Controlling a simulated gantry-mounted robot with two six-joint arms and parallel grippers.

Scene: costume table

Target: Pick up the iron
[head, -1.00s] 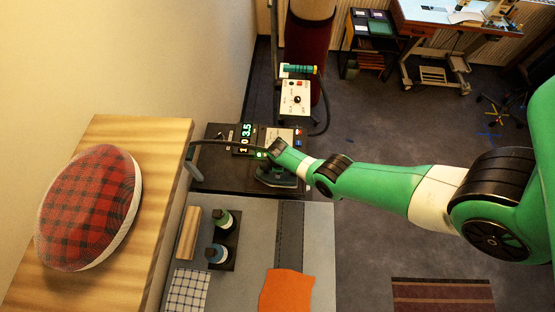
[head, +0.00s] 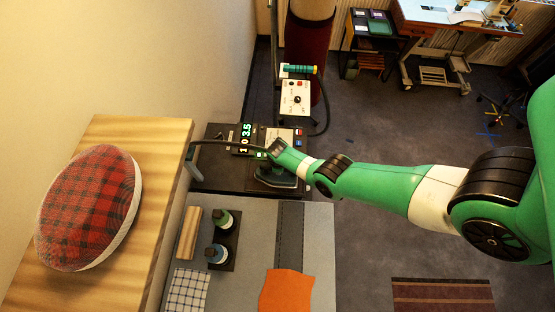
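The iron (head: 276,180) stands on a dark station (head: 222,180) beyond the grey table, left of the picture's middle. Only its dark greenish lower part shows clearly; its upper part is hidden by my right arm's end. A dark cable (head: 222,144) runs to it from the left. My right gripper (head: 277,148) is at the end of the green arm from the right, right over the iron. Its fingers are too small and covered to tell whether they are open or shut, or touch the handle. My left gripper is not in view.
A green digital display (head: 245,137) stands beside the iron. A white control box (head: 295,97) is behind it. Two bottles on a dark tray (head: 232,240), an orange cloth (head: 287,292) and a checked cloth (head: 187,291) lie in front. A plaid cushion (head: 88,208) rests on a wooden board (head: 135,135).

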